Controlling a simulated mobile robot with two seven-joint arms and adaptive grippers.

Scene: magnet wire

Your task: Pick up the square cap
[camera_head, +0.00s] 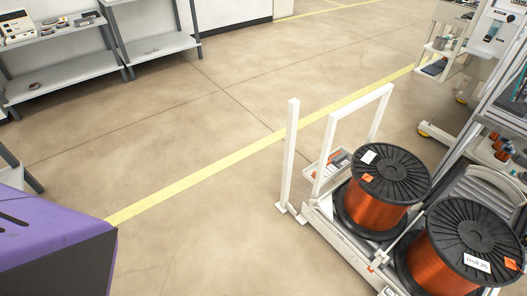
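I cannot make out a square cap in the head view. Neither of my grippers is in view, so their state does not show.
Two black spools of copper wire, one farther back (376,205) and one nearer (437,268), stand on a white cart (346,240) at the lower right. A white post (291,150) stands beside it. Metal shelves (68,72) are upper left. The floor (160,130) between is clear.

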